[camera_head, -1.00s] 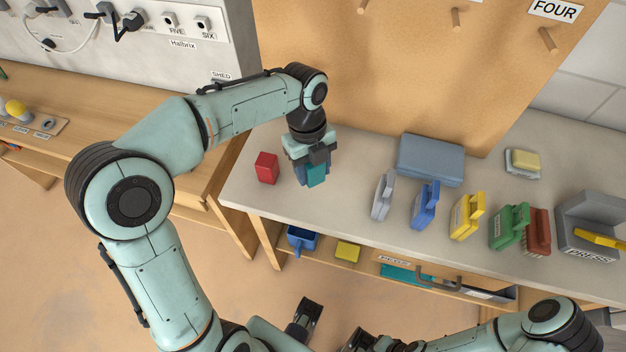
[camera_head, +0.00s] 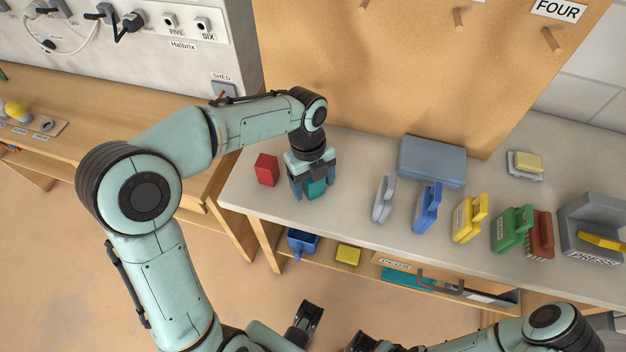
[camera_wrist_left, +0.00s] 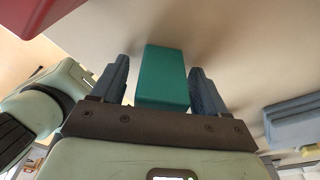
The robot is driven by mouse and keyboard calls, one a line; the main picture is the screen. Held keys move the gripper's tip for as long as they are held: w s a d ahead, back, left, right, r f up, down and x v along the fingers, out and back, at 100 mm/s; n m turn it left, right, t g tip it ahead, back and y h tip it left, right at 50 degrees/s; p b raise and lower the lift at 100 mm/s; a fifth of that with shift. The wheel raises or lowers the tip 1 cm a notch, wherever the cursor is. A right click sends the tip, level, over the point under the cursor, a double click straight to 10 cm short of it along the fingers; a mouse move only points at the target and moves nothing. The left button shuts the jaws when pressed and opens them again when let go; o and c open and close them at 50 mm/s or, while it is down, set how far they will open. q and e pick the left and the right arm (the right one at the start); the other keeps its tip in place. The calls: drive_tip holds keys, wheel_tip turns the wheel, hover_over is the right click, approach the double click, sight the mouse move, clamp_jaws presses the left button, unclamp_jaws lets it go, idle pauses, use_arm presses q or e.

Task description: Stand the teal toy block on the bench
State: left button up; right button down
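The teal toy block (camera_head: 316,188) stands upright on the light grey bench (camera_head: 345,215), at its left part. My left gripper (camera_head: 310,190) is over the block from above, one finger on each side. In the left wrist view the teal block (camera_wrist_left: 164,78) shows between the two fingers (camera_wrist_left: 160,88), with a visible gap on both sides, so the gripper is open and not holding it. Dark parts of mine show at the bottom of the head view, but the state of my right gripper cannot be made out.
A red block (camera_head: 266,169) stands just left of the gripper. To the right are a blue-grey case (camera_head: 432,161) and grey (camera_head: 384,199), blue (camera_head: 427,207), yellow (camera_head: 469,218) and green (camera_head: 512,229) items. A pegboard (camera_head: 400,70) rises behind. Bench front near the block is clear.

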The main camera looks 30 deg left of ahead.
use_arm(q)
drive_tip(key=r, duration=0.4)
drive_tip(key=a+r+p, duration=0.1)
drive_tip(key=r, duration=0.3)
drive_tip(key=w+r+p, duration=0.1)
drive_tip(key=r, duration=0.3)
drive_tip(key=shift+a+r, duration=0.1)
drive_tip(key=shift+a, duration=0.2)
drive_tip(key=shift+s, duration=0.1)
